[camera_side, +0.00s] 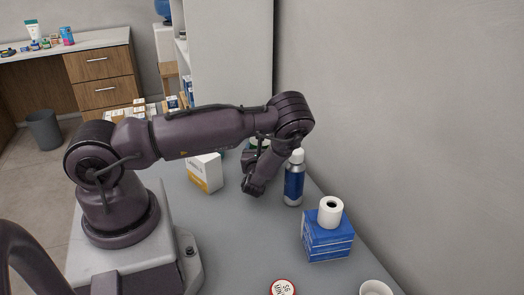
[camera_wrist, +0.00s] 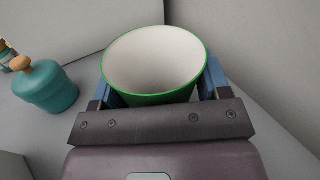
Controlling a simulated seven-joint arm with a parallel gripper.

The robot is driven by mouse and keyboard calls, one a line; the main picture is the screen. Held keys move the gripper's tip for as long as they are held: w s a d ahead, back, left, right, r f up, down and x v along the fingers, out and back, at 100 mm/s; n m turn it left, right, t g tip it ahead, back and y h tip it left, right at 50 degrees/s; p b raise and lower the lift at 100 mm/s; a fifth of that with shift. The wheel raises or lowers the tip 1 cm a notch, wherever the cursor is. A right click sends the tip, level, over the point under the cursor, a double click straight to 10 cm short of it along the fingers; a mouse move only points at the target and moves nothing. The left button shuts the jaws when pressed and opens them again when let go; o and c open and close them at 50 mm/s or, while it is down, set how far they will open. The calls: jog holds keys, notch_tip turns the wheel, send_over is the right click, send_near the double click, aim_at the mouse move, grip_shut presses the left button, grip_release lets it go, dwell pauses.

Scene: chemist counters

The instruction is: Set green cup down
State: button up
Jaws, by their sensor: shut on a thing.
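The green cup (camera_wrist: 150,98) fills the upper middle of the wrist view, with a green outside and rim and a white, empty-looking inside. My gripper (camera_wrist: 160,86) is shut on it, with one blue finger on each side of the cup wall. The cup's mouth faces the wrist camera, and its base is hidden. In the side view my gripper is mostly hidden behind my wrist, over the far part of the grey counter (camera_side: 238,225). I cannot tell there whether the cup touches the counter.
A teal jar with a wooden knob (camera_wrist: 47,86) stands left of the cup. In the side view, a blue bottle (camera_side: 294,182) stands right of my wrist and a white-and-orange box (camera_side: 205,172) left of it. Blue boxes (camera_side: 328,240) with a white roll (camera_side: 330,212) stand nearer, by the wall.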

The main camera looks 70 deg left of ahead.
jog(key=shift+f, duration=0.2)
jog(key=o, duration=0.9)
jog(key=shift+f, duration=0.15)
